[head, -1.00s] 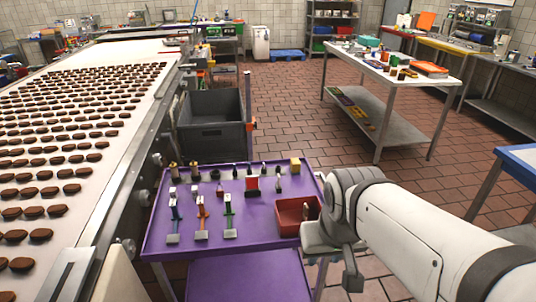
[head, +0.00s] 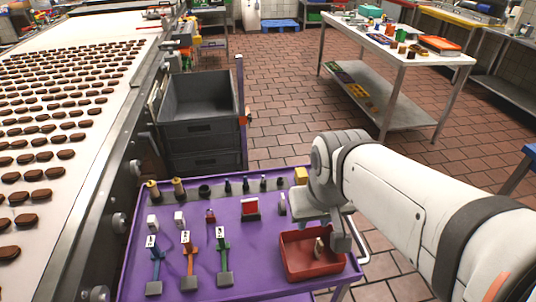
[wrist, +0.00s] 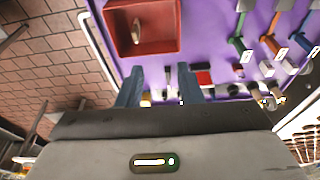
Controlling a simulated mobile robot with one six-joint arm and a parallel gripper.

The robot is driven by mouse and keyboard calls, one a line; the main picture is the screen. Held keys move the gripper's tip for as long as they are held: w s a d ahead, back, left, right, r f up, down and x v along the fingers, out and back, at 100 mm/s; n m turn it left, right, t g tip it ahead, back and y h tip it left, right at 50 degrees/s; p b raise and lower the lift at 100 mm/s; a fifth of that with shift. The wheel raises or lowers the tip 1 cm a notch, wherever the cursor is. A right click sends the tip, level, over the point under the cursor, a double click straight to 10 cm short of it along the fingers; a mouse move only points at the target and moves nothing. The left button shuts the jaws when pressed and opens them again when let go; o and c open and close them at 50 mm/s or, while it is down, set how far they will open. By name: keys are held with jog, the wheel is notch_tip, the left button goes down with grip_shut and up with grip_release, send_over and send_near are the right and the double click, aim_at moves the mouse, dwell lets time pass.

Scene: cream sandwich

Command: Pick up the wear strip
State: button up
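A slim upright light-grey piece (head: 282,204), which may be the wear strip, stands on the purple cart (head: 262,235) between a red-and-white block (head: 250,209) and my arm. I cannot be sure of its identity. In the wrist view, a slim dark and pale piece (wrist: 168,76) shows between the fingers of my gripper (wrist: 160,78), with the red block (wrist: 203,77) to its right. The gripper is open and empty, over the cart's right side by the red bin (head: 290,272). In the head view its fingertips are largely hidden.
The red bin holds a small pale item (head: 319,247). A yellow block (head: 301,175) stands close to my gripper. Blue (head: 155,265), orange (head: 188,262) and green (head: 222,257) tools lie at front left. Several small parts line the back. A grey crate (head: 202,105) stands behind the cart.

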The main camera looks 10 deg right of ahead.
jog(key=shift+s+a, duration=0.1)
jog(key=shift+a, duration=0.05)
jog(key=g+p, duration=0.2)
jog(key=p, duration=0.4)
send_over(283, 196)
notch_tip(283, 196, down, 10)
jog(key=shift+f+p, duration=0.8)
jog(key=shift+f, duration=3.05)
grip_shut()
